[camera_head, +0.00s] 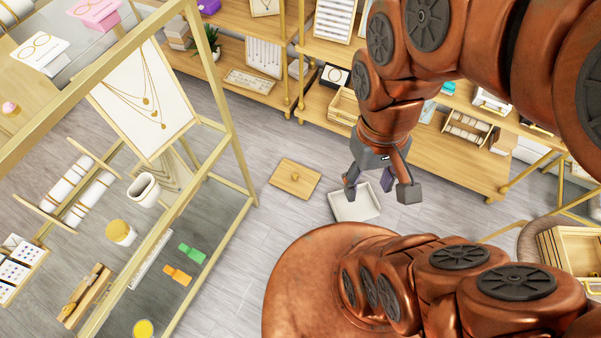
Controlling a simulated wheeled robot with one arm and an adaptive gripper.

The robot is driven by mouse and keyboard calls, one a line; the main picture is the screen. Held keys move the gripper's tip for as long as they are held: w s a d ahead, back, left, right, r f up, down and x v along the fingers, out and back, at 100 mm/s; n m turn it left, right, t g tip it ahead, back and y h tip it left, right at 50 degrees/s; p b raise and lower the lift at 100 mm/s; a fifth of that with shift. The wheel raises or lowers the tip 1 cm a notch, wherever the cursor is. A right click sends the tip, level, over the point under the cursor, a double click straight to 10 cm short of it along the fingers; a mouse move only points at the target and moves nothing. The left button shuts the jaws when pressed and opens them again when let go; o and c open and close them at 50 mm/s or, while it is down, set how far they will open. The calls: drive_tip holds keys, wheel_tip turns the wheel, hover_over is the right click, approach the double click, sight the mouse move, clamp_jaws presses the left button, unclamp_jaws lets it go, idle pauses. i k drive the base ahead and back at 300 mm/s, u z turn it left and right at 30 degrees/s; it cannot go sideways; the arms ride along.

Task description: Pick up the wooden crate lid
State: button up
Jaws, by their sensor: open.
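A square, light wooden lid (283,184) with a small knob in its middle lies flat on the grey plank floor, left of the picture's centre. My gripper (380,194) points down to the right of the lid, with its dark fingers spread and nothing between them that I can see. It is apart from the lid in the picture. Its height above the floor is hard to judge. The lid is in full view.
A shallow white tray (345,211) lies on the floor behind my fingers, right of the lid. A brass-framed glass display stand (240,155) fills the left side. Wooden shelves (440,163) with jewellery displays line the back. Bare floor surrounds the lid.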

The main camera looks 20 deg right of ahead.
sight(293, 178)
drive_tip(key=z, duration=0.35)
drive_tip(key=i, duration=0.45)
drive_tip(key=u, duration=1.6)
